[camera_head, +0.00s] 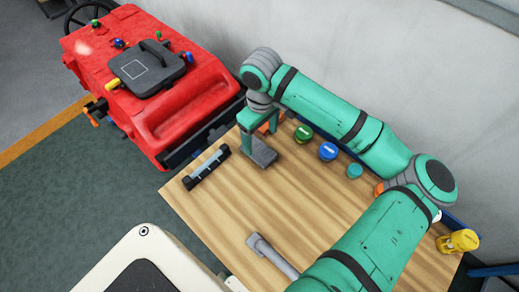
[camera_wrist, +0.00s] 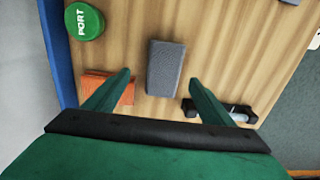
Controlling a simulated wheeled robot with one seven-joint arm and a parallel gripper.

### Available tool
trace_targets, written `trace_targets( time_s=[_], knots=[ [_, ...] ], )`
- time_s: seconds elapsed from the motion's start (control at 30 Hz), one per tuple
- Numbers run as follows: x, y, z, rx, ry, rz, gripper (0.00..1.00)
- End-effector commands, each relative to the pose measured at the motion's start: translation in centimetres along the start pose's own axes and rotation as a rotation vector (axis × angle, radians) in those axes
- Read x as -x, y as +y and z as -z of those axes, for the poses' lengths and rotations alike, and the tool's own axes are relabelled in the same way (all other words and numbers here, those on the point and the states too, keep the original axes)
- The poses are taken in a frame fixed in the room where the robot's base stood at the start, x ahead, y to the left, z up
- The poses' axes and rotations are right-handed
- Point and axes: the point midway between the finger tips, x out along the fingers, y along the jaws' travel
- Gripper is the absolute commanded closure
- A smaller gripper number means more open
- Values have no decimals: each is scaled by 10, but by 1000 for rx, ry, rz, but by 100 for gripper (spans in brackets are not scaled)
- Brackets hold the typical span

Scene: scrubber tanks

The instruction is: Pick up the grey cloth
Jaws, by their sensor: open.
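The grey cloth (camera_head: 264,155) lies on the wooden table as a flat folded rectangle, near the table's far left part. It also shows in the wrist view (camera_wrist: 165,65), reaching between my fingertips. My gripper (camera_head: 261,136) is at the cloth, pointing down. In the wrist view my gripper (camera_wrist: 160,78) is open, with one finger to each side of the cloth and a gap on both sides. I cannot tell how far the fingertips are above the table.
An orange cloth (camera_wrist: 108,85) lies by the left finger; a black bar-shaped tool (camera_wrist: 225,111) is by the right finger. Green (camera_head: 303,133), blue (camera_head: 328,151) and teal (camera_head: 354,171) lids line the back edge. A grey tool (camera_head: 272,255) lies in front. A red machine (camera_head: 185,105) stands left.

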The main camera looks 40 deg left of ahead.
Motion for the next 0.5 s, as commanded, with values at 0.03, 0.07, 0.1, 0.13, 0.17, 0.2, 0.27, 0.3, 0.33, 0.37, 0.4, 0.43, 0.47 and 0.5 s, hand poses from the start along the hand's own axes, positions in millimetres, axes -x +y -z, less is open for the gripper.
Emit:
trace_targets(
  time_s=[0.03,0.07,0.1,0.13,0.17,0.2,0.27,0.3,0.33,0.37,0.4,0.43,0.47,0.5],
  knots=[
    [-2,0,0,0,1,0,23],
    [-4,0,0,0,1,0,23],
    [-7,-1,0,0,1,0,23],
    [-10,-2,0,0,0,0,23],
    [-14,-2,0,0,-1,0,23],
    [-19,-4,1,0,0,0,23],
    [-28,-6,1,0,-1,0,23],
    [-33,-7,2,0,0,1,23],
    [-38,-7,2,-1,-1,1,23],
    [-41,-6,2,-1,-1,0,23],
    [-45,-6,2,-1,0,0,23],
    [-48,-6,2,-1,1,0,23],
    [-50,-6,2,-1,1,0,23],
    [-52,-6,2,-1,1,0,23]
  ],
)
